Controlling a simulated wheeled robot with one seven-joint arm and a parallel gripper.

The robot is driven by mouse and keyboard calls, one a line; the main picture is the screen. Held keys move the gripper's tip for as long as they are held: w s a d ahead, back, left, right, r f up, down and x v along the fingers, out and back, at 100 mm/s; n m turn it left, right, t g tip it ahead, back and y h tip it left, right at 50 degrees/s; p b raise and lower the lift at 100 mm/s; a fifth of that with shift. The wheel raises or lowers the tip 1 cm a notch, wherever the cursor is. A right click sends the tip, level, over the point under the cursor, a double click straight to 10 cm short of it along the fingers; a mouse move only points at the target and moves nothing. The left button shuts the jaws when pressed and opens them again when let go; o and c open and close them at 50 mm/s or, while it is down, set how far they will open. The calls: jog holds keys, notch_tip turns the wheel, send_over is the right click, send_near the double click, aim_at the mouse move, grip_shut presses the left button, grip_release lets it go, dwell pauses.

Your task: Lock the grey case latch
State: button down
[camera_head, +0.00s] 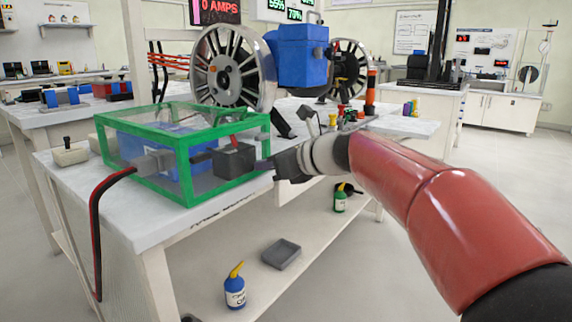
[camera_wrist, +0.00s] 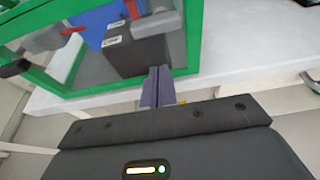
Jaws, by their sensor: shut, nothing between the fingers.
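A clear case with a green frame (camera_head: 160,192) stands on the white bench, and its frame also fills the top of the wrist view (camera_wrist: 196,30). A dark grey box (camera_head: 233,161) sits at its near right side, and it shows in the wrist view (camera_wrist: 135,57). A lighter grey piece (camera_wrist: 160,25) lies across the top of that box; I cannot tell if it is the latch. My gripper (camera_head: 265,164) is shut and empty at the case's right corner. In the wrist view its fingertips (camera_wrist: 158,72) lie close to the dark box; contact is unclear.
A blue block (camera_head: 175,150) is inside the case. A grey connector (camera_head: 154,162) with a red and black cable is at its left. A spoked wheel (camera_head: 232,70) and blue motor housing (camera_head: 298,55) stand behind. Bottles and a grey tray (camera_head: 281,253) are on the lower shelf.

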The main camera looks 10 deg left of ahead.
aim_at(255, 148)
jog(key=shift+s+d+r, duration=0.1)
jog(key=shift+d+r, duration=0.1)
jog(key=shift+r, duration=1.8)
jog(key=shift+r+p, duration=0.1)
jog(key=shift+p, duration=0.35)
